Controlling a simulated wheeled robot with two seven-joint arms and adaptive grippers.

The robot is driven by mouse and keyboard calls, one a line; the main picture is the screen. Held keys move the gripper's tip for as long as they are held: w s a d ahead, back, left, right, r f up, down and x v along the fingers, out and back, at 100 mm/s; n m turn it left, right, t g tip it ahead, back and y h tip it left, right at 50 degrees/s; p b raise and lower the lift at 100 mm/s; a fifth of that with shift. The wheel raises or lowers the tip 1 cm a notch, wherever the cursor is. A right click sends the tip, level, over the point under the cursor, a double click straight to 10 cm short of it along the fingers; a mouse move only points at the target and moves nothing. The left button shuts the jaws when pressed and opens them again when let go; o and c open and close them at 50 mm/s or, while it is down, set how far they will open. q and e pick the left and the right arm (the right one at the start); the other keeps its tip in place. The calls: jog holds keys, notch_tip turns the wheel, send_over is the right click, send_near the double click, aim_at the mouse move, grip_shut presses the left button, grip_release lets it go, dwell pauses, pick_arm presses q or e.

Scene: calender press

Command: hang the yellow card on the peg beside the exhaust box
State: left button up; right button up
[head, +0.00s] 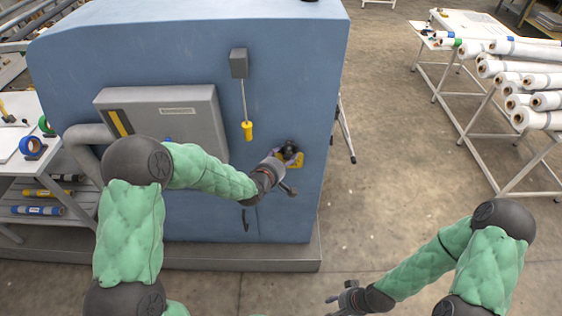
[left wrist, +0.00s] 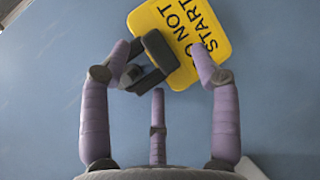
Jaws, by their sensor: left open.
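The yellow card (head: 299,161) is at the right part of the blue machine's front, partly covered by a dark piece and my left gripper. In the left wrist view the card (left wrist: 200,38) is tilted and reads "DO NOT START". A dark angular piece (left wrist: 160,52) overlaps its lower left edge. My left gripper (head: 284,158) is open at the card, its fingers (left wrist: 165,75) spread either side of the dark piece; contact is unclear. A grey box with a label (head: 190,130) is on the machine's front. A dark hook (head: 246,220) is lower on that front. My right gripper (head: 340,298) is low, away from the machine.
White rolls (head: 525,75) lie on a rack at right. The floor between is clear.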

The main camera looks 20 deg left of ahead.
pick_arm(q)
jog(key=v, duration=1.2)
jog(key=s+d+f+m+g, duration=0.3)
jog(key=s+f, duration=0.4)
jog(key=f, duration=0.3)
jog(key=s+d+f+m+g+h, duration=0.1)
jog(key=s+d+f+m+g, duration=0.2)
jog(key=f, duration=0.8)
jog(key=s+d+f+m+g, duration=0.4)
jog(key=s+f+m+g, duration=0.3)
jog(key=s+f, duration=0.3)
jog(key=shift+s+f+h, duration=0.25)
jog(key=shift+s+h, duration=0.05)
jog(key=shift+s, duration=0.65)
jog(key=shift+a, duration=0.1)
